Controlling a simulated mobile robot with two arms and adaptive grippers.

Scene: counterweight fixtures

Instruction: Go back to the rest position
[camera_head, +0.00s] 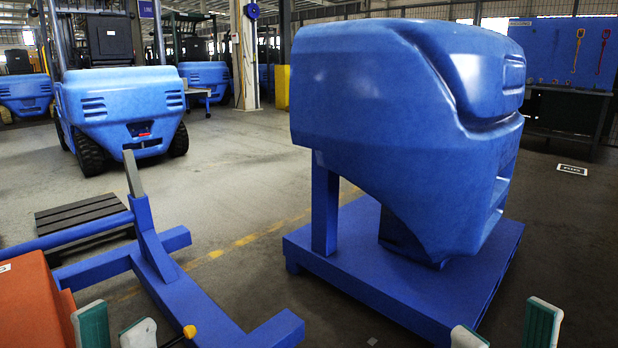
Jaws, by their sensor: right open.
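A large blue counterweight (400,110) stands on a blue fixture base (350,270) right of the middle. An empty-looking blue frame (170,265) with an upright grey-tipped post stands at the left. My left gripper (115,330) shows at the lower left edge, its two green-and-white fingertips apart with nothing visible between them. My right gripper (505,332) shows at the bottom right, open and empty, in front of the right corner of the fixture base. Most of both grippers and both arms are cut off by the frame's lower edge.
An orange block-like thing (30,305) lies at the lower left, close to my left gripper. A dark pallet (80,215) lies behind the frame. Forklifts (120,95) stand at the back left. A blue tool board (570,50) stands at the back right. Floor between the fixtures is clear.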

